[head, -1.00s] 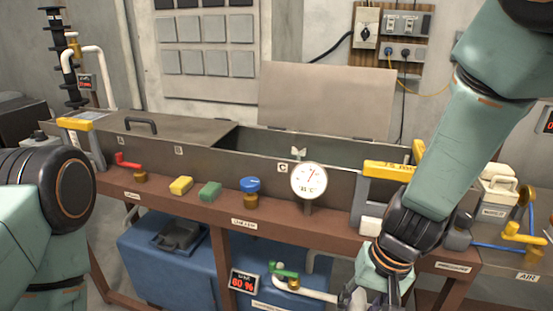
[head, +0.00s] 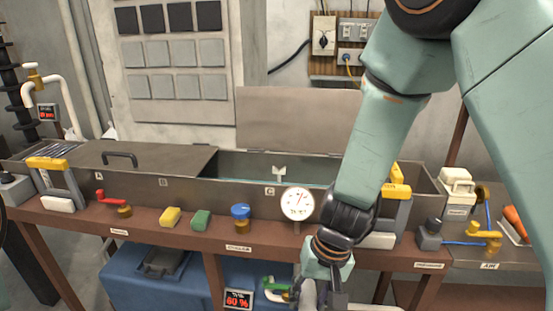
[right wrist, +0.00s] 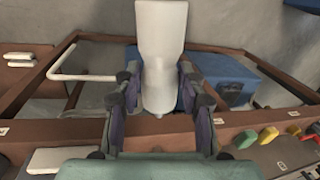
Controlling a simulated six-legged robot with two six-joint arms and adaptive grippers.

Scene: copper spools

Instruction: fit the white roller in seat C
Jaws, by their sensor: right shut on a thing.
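The white roller (right wrist: 160,45) shows large in the right wrist view, upright in the picture with a small stub at its lower end. My right gripper (right wrist: 160,95) is shut on it, one dark finger on each side. In the head view my right gripper (head: 322,292) hangs at the bottom edge, in front of the bench and below the gauge; the roller is hard to make out there. The letter C (head: 270,191) is on the front wall of the long trough, and a pale notched bracket (head: 279,173) stands just behind it. My left gripper is out of view.
The trough (head: 210,190) has a lid (head: 110,158) on its left part and is open on the right. A round gauge (head: 298,203) stands before it. A blue knob (head: 240,211), green block (head: 201,220) and yellow block (head: 170,217) line the bench ledge.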

